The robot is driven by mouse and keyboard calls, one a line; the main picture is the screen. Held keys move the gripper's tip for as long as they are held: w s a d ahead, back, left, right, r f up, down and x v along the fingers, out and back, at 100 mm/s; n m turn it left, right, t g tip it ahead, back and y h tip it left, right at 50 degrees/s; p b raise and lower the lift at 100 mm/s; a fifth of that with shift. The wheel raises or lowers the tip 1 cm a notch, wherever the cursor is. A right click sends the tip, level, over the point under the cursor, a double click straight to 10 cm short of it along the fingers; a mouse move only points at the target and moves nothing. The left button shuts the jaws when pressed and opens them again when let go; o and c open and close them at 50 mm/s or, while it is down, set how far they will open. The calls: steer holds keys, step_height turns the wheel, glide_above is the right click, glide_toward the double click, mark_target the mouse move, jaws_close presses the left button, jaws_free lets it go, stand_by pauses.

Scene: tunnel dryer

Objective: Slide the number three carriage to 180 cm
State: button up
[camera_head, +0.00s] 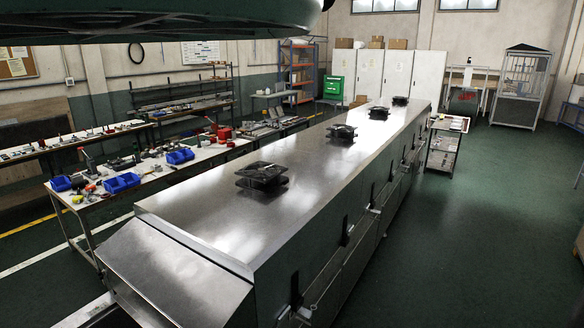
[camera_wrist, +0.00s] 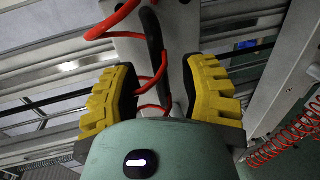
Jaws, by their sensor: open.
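In the wrist view my gripper (camera_wrist: 160,78) is open, its two yellow ridged fingers spread apart. A black bar handle (camera_wrist: 155,45) on a pale grey plate (camera_wrist: 128,48) lies between the fingers, with gaps visible on both sides. Red coiled hose (camera_wrist: 112,22) passes across the plate and close to the handle. I cannot read a carriage number or a centimetre scale. In the head view the long steel dryer (camera_head: 225,215) has several dark handle fittings along its right side, one of them near the front (camera_head: 347,235). My gripper is not visible there.
More red coiled hose (camera_wrist: 285,140) hangs at the wrist view's right, beside metal rails. In the head view, the green floor (camera_head: 490,230) right of the dryer is largely clear. A small cart (camera_head: 445,145) stands by its far end; a cluttered workbench (camera_head: 150,175) is on the left.

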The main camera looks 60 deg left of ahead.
steer(key=shift+x, duration=0.9)
steer(key=shift+o, duration=0.5)
jaws_close()
